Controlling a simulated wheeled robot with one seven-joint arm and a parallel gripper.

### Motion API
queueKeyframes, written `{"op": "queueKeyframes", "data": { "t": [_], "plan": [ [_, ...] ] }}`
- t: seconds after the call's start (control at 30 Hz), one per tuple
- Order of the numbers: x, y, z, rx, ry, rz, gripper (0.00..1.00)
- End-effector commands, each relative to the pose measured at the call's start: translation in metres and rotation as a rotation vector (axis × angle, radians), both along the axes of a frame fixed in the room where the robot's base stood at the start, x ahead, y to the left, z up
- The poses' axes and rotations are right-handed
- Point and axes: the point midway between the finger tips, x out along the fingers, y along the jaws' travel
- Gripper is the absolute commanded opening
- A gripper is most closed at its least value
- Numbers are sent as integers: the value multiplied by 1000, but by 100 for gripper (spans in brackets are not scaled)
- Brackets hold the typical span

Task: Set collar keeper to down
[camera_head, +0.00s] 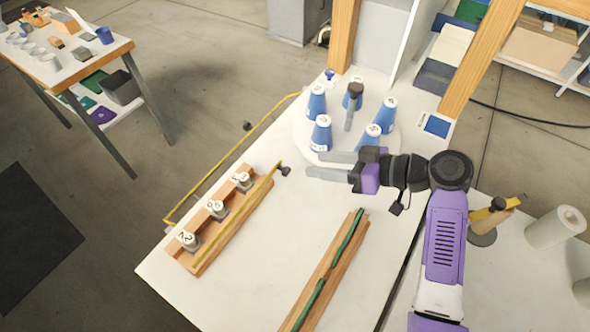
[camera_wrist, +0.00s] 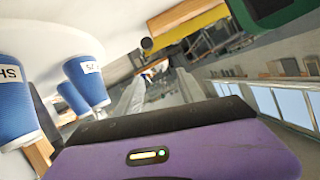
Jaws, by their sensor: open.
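A wooden rack (camera_head: 238,218) with several grey numbered collars (camera_head: 216,208) stands left of centre in the head view. A thin yellow bar (camera_head: 240,208) with a black knob (camera_head: 286,171) at its far end runs along the rack's right side; it may be the collar keeper. Whether it is up or down I cannot tell. My gripper (camera_head: 315,165) is open and empty, its fingers pointing left toward the knob, with a gap between. In the wrist view, my fingers (camera_wrist: 160,78) are apart; a black knob (camera_wrist: 147,44) and yellow bar (camera_wrist: 187,23) lie beyond them.
Several blue cones (camera_head: 320,134) stand on a round white plate (camera_head: 299,128) just behind my gripper. A wooden strip with a green inlay (camera_head: 334,264) lies in front. Another yellow rod (camera_head: 215,168) with a dark knob runs along the table's left edge.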

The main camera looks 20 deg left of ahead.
Motion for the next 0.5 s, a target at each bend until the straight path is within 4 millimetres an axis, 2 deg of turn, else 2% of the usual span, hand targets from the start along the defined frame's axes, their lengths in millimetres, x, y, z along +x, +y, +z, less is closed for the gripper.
{"op": "queueKeyframes", "data": {
  "t": [0.03, 0.3, 0.5],
  "plan": [
    [0, 0, -10, 0, 0, 0, 46],
    [0, 0, -39, 0, 0, 0, 46],
    [0, 0, -54, 0, 0, 0, 46]
  ]
}}
